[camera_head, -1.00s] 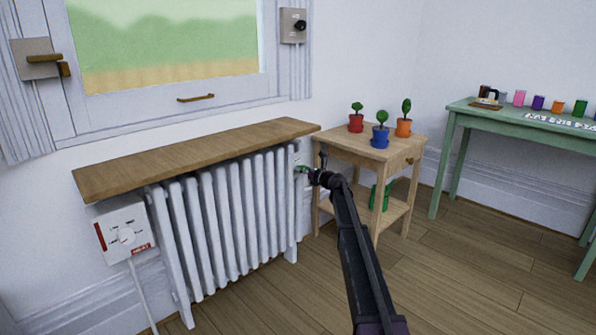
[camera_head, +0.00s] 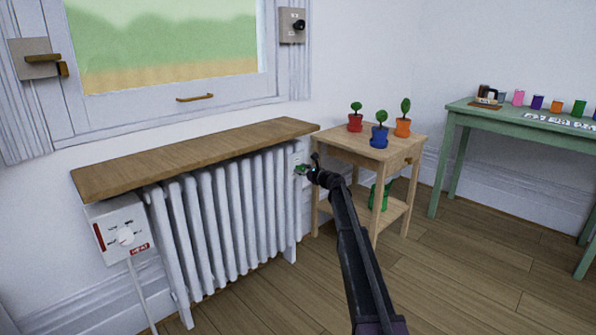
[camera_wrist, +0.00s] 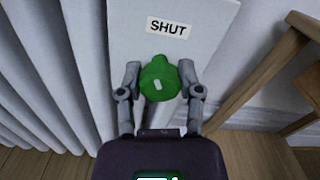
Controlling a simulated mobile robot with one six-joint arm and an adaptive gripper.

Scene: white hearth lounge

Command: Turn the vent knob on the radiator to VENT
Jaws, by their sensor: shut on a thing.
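The green vent knob (camera_wrist: 160,80) is on the white end face of the radiator (camera_head: 225,215). In the wrist view its narrow nose points up towards a label reading SHUT (camera_wrist: 169,28), and a short white mark on its face leans slightly. No VENT label can be read. My gripper (camera_wrist: 160,70) is shut on the knob, one finger at each side.
A wooden side table (camera_head: 372,150) with several small potted plants stands close to the right of my gripper. A wooden shelf (camera_head: 200,157) covers the radiator top. A white heat control box (camera_head: 118,230) is at the left. Open floor (camera_head: 460,260) lies to the right.

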